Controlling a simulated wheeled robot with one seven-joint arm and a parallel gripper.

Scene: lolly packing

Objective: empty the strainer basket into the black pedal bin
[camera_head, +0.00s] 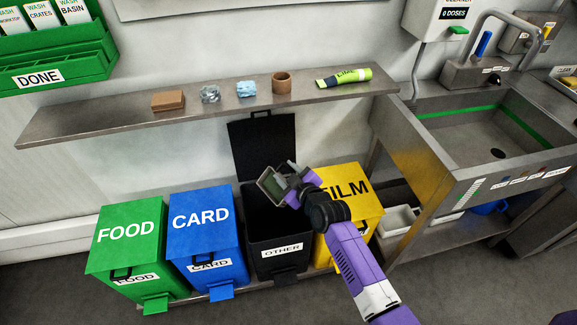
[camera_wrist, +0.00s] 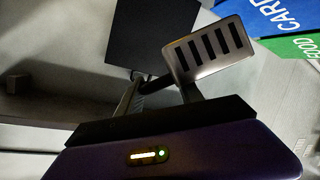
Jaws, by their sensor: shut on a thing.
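The black pedal bin (camera_head: 279,253), labelled OTHER, stands between the blue and yellow bins with its lid (camera_head: 262,147) up. The strainer basket (camera_head: 271,187) is a small squarish metal piece held over the open bin, tilted on its side. My gripper (camera_head: 291,177) is shut on it. In the wrist view the basket (camera_wrist: 208,50) shows a face with several dark slots, and the black lid (camera_wrist: 150,35) is behind it. I cannot tell whether anything is left inside the basket, and the bin's inside is dark.
The green FOOD bin (camera_head: 125,234), blue CARD bin (camera_head: 203,222) and yellow FILM bin (camera_head: 349,190) flank the black bin. A wall shelf (camera_head: 130,121) above holds a few small items. A steel sink (camera_head: 465,135) is at right.

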